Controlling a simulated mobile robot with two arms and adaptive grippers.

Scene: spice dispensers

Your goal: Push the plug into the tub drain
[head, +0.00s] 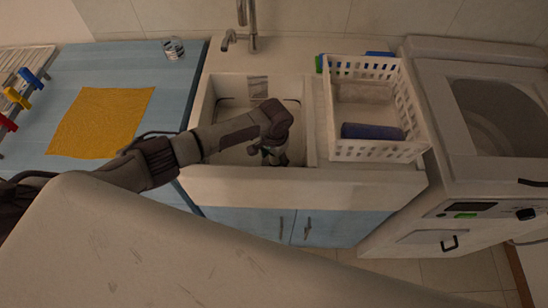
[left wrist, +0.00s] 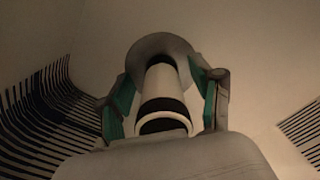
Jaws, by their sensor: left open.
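The white tub (head: 240,176) is sunk in the counter, and my left arm reaches over its front wall. My left gripper (head: 272,158) points down inside the tub. In the left wrist view the same gripper (left wrist: 164,90) is open, with a green-padded finger on each side of the plug (left wrist: 160,79). The plug is a pale upright cylinder with dark bands. A grey round rim (left wrist: 160,43) shows around its far end; I cannot tell whether it is the drain's or the plug's. In the head view my arm and gripper hide the plug and drain. My right gripper is not in view.
A faucet (head: 243,40) stands behind the tub. A white basket (head: 375,152) with a blue roll (head: 372,132) stands right of it, then a washing machine (head: 480,170). Left is a blue counter with a yellow cloth (head: 100,120) and a glass (head: 173,48). Dark slotted strips (left wrist: 40,115) flank the gripper.

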